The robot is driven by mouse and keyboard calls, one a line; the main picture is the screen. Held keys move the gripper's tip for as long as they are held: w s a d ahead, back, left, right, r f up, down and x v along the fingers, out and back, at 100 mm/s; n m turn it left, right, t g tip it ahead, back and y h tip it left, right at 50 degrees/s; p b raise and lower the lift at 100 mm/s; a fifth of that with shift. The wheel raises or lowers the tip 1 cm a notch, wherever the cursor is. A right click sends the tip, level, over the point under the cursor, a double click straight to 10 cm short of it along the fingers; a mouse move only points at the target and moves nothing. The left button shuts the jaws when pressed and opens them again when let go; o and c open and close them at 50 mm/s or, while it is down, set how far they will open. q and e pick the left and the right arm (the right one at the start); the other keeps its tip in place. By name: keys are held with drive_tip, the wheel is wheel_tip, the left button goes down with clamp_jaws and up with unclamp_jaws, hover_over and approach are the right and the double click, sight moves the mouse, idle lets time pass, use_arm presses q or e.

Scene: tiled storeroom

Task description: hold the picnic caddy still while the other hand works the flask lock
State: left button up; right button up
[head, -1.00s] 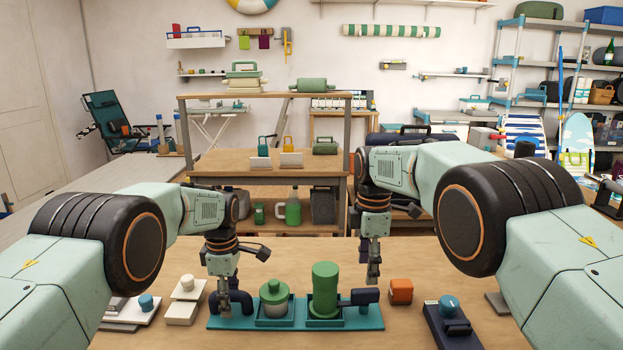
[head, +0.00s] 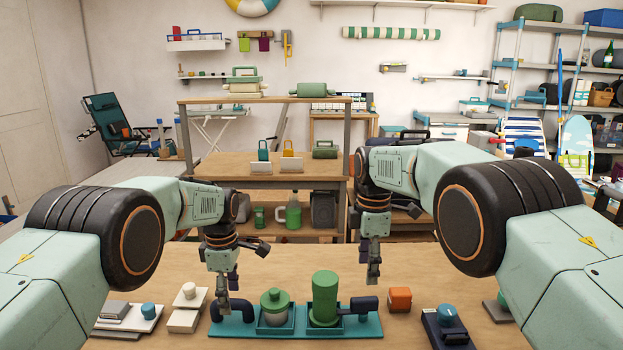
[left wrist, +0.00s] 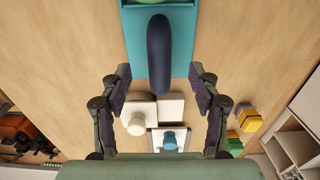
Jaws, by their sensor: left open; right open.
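The picnic caddy is a teal base (head: 295,332) on the bench, holding a green-lidded pot (head: 274,306) and a tall green flask (head: 324,295). A dark navy arched handle (head: 250,308) stands at its left end; it also shows in the left wrist view (left wrist: 159,55). The flask lock, a navy lever (head: 364,303), is at the right end. My left gripper (head: 226,294) is open at the handle; in the left wrist view its fingers (left wrist: 160,80) are spread either side of the handle's line, apart from it. My right gripper (head: 373,273) is open and empty, above the lock.
An orange block (head: 399,299) and a dark unit with a blue knob (head: 446,313) lie right of the caddy. Pale stacked blocks (head: 186,317) and a white plate with a blue knob (head: 148,311) lie left. The bench behind the caddy is clear between my arms.

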use_arm(q)
drive_tip(key=shift+r+p, duration=1.5)
drive_tip(key=shift+r, duration=0.8)
